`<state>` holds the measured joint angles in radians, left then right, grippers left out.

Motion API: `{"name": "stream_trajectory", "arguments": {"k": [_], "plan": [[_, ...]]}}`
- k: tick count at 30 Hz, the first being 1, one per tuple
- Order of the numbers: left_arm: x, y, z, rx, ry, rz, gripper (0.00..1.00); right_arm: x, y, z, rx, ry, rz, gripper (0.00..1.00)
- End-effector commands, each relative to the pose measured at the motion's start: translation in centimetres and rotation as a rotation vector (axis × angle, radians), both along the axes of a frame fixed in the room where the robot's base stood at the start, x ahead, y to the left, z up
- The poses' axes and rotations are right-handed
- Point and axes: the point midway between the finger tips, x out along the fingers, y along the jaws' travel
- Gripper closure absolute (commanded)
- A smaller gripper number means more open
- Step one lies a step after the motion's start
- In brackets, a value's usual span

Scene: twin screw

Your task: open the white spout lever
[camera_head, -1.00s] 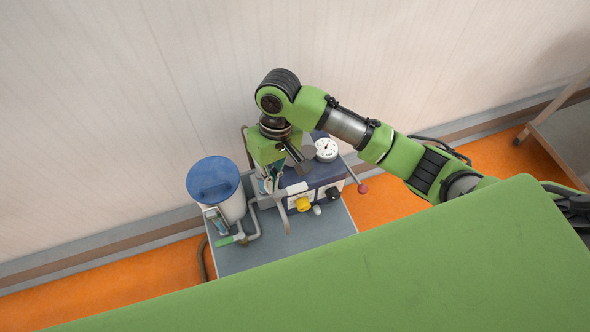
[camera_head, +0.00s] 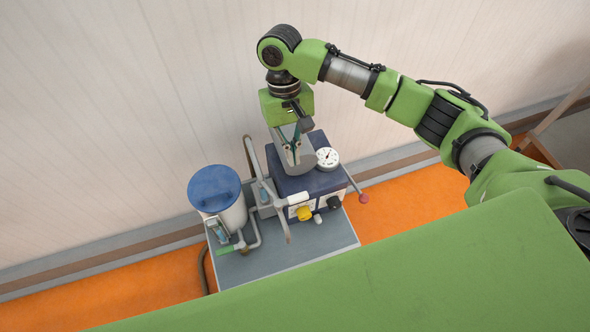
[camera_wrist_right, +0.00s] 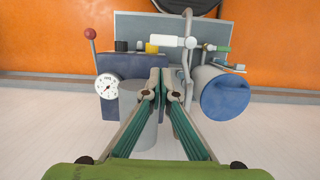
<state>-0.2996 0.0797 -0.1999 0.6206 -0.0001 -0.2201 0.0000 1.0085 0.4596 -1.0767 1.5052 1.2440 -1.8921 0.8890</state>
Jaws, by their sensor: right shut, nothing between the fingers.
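The white spout lever (camera_head: 293,200) is a short white bar at the front left of the blue-topped machine (camera_head: 318,181), beside a thin grey spout (camera_head: 288,230) that points forward. In the right wrist view the white bar (camera_wrist_right: 170,41) lies sideways beyond my fingertips. My right gripper (camera_head: 296,160) hangs above the machine's top, behind the lever and apart from it. In the right wrist view its two fingers (camera_wrist_right: 162,78) are close together with nothing held. A grey round part (camera_wrist_right: 140,122) shows behind them. My left gripper is out of view.
A white tank with a blue lid (camera_head: 214,188) stands left of the machine, with a bent grey pipe (camera_head: 248,160) between. A round gauge (camera_head: 328,158) and a red-knobbed rod (camera_head: 363,198) are at the right. Yellow (camera_head: 304,213) and black knobs are in front. The wall is close behind.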

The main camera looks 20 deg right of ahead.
Motion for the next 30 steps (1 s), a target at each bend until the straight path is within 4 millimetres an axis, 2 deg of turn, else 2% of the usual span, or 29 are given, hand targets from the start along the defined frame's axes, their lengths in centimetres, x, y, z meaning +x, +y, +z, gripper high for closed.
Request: {"name": "stream_trajectory", "arguments": {"k": [15,21,30], "plan": [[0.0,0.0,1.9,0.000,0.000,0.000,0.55,-2.1,-0.1,-8.0,-0.001,0.002,-0.001,1.00],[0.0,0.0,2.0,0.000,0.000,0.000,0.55,-2.3,-0.1,-9.1,-0.001,-0.001,0.001,1.00],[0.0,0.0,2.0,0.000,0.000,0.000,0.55,-2.3,-0.1,-9.2,-0.001,-0.001,0.001,1.00]]}}
